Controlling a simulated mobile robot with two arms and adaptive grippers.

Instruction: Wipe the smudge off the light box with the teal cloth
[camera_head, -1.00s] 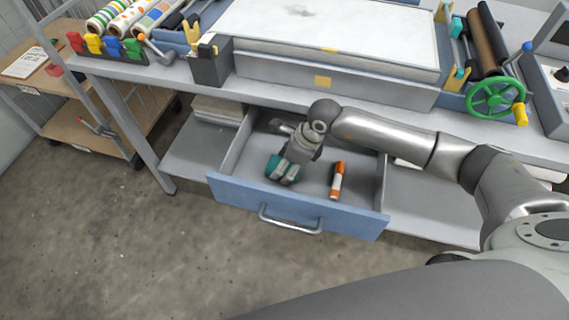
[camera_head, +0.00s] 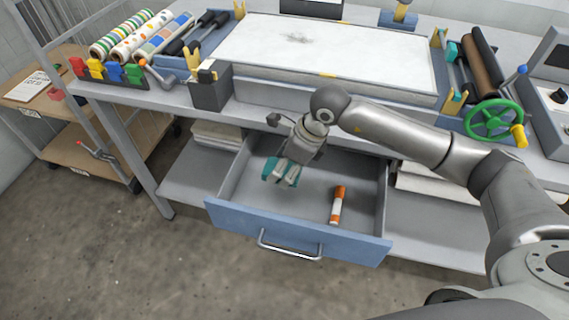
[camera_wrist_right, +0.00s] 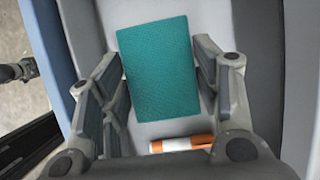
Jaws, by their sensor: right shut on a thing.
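The teal cloth (camera_head: 268,168) is at my right gripper (camera_head: 280,177), over the left part of the open drawer (camera_head: 230,213). In the right wrist view the cloth (camera_wrist_right: 160,72) is a flat teal rectangle between the fingers of my right gripper (camera_wrist_right: 158,80), which is shut on it. The light box (camera_head: 375,62) has a white top on the bench above the drawer. A faint grey smudge (camera_head: 293,38) shows on its far left part. My left gripper is not seen.
An orange and white marker (camera_head: 337,205) lies in the drawer. A dark holder (camera_head: 211,88) stands at the bench's front, left of the light box. A green handwheel (camera_head: 493,120) is at the right. The bench edge overhangs the drawer's back.

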